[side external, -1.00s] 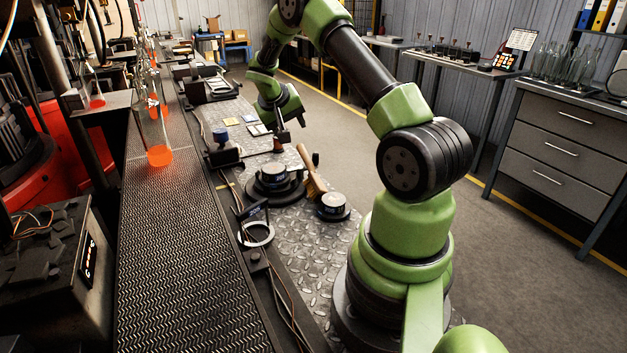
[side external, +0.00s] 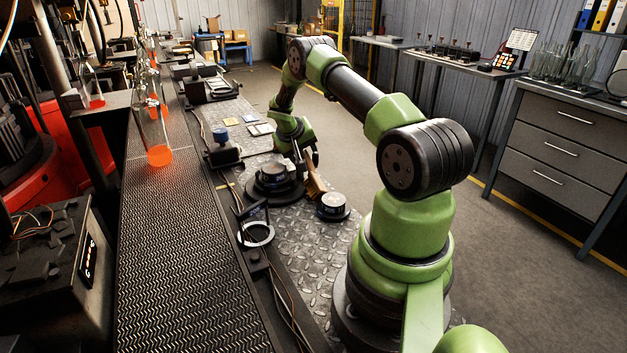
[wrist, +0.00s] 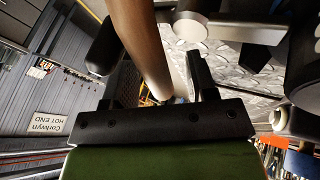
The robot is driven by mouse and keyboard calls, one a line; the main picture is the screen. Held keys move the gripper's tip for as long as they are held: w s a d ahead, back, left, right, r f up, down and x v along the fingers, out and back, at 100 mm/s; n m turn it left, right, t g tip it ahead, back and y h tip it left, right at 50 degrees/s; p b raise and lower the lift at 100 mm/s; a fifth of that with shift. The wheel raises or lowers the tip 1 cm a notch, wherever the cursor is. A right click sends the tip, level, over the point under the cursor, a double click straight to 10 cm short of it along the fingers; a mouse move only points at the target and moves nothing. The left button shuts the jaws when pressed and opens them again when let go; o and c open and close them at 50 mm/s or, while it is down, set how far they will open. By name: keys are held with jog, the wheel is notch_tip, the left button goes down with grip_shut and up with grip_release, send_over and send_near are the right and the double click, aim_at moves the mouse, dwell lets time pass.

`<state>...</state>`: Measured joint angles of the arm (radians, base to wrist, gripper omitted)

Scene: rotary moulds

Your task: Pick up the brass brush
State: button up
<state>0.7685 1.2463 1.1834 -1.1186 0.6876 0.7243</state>
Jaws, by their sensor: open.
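The brass brush (side external: 315,183) has a brown wooden handle and leans upright beside a dark round mould on the metal plate. My gripper (side external: 304,163) is at the top of the handle in the side view, with its jaws open. In the wrist view the brown handle (wrist: 143,38) passes close up between the dark fingers of my gripper (wrist: 160,50). I cannot tell whether either finger touches it. The bristle end of the brush is hard to make out.
The round mould (side external: 273,190) stands just left of the brush, and a smaller round piece (side external: 332,205) stands just right. A conveyor (side external: 180,250) with glowing bottles (side external: 158,154) runs along the left. The plate's front is clear.

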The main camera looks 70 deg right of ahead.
grip_shut()
